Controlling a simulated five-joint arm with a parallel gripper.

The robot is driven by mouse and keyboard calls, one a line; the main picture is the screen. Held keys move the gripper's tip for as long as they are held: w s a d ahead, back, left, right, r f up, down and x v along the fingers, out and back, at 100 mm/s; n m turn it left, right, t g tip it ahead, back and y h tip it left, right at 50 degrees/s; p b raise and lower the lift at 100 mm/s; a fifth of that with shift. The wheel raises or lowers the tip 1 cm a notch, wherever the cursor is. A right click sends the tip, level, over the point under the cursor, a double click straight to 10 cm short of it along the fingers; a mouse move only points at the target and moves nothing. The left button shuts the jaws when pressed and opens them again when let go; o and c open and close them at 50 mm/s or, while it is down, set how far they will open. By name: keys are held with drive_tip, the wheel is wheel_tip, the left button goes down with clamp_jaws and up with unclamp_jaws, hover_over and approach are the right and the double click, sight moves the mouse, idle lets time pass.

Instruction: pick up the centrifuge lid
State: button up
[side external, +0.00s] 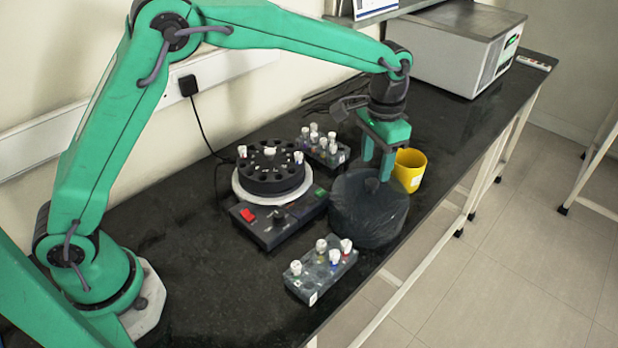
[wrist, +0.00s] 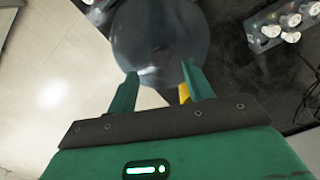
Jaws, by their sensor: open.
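The centrifuge lid (side external: 368,215) is a dark grey round cover with a small knob on top. It sits on the black bench, right of the open centrifuge (side external: 265,192) with its dark rotor. In the wrist view the lid (wrist: 190,30) is a smooth grey disc, with its knob near the middle. My gripper (side external: 377,172) is over the lid, fingers pointing down close to the knob. In the wrist view my gripper (wrist: 159,72) is open, with nothing between the fingertips. I cannot tell whether the fingertips are level with the knob.
A yellow cup (side external: 411,171) stands close behind the lid, near my fingers. A tube rack (side external: 320,274) with several capped tubes stands in front; another rack (side external: 325,150) stands behind. A large grey box-shaped machine (side external: 445,55) fills the far bench. The bench's edge lies right of the lid.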

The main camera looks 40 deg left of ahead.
sight(372, 181)
drive_tip(key=shift+s+a+f, duration=0.1)
drive_tip(key=shift+s+f, duration=0.05)
drive_tip(key=shift+f, duration=2.45)
drive_tip(key=shift+c, duration=0.2)
drive_tip(key=shift+r, duration=0.1)
clamp_jaws()
